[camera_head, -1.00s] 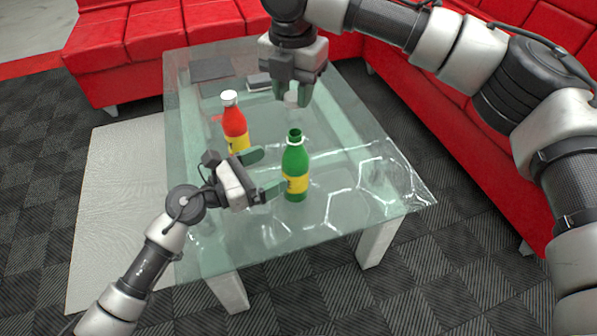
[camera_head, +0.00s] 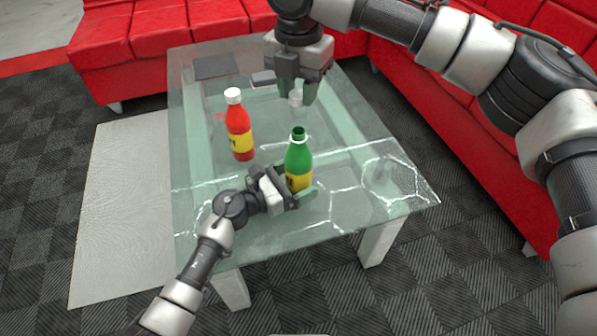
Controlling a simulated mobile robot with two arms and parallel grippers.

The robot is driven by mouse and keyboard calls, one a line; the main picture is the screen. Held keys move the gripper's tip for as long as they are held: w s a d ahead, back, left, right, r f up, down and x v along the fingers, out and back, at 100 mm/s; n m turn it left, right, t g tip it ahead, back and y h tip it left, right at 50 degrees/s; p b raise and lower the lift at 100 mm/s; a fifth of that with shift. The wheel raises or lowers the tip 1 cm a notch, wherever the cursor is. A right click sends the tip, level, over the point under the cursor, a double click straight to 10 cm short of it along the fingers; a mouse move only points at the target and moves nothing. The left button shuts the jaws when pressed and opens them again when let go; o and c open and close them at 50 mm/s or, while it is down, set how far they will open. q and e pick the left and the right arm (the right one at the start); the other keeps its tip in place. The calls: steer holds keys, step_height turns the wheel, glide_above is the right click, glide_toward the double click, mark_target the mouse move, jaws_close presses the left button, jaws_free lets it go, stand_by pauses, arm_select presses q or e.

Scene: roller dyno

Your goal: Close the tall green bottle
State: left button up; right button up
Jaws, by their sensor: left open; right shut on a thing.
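The tall green bottle (camera_head: 298,157) stands upright on the glass table, with a yellow label and an open, uncapped mouth. My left gripper (camera_head: 297,188) is open at the bottle's lower part. One finger shows in front of the label; the other is mostly hidden, so I cannot tell if they touch the bottle. My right gripper (camera_head: 297,92) is shut on a small white cap (camera_head: 296,99), above the table and beyond the bottle in the picture.
A red bottle (camera_head: 239,130) with a white cap stands upright left of the green one. Dark flat items (camera_head: 216,67) lie at the table's far end. The glass table (camera_head: 350,150) is clear to the right. Red sofas (camera_head: 150,35) stand behind and right.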

mark_target(299, 131)
arm_select(q)
steer(key=shift+w+d, duration=0.25)
steer(key=shift+d, duration=0.15)
steer(key=c, duration=1.4)
steer(key=shift+o, duration=0.2)
arm_select(e)
steer(key=shift+f, duration=2.5)
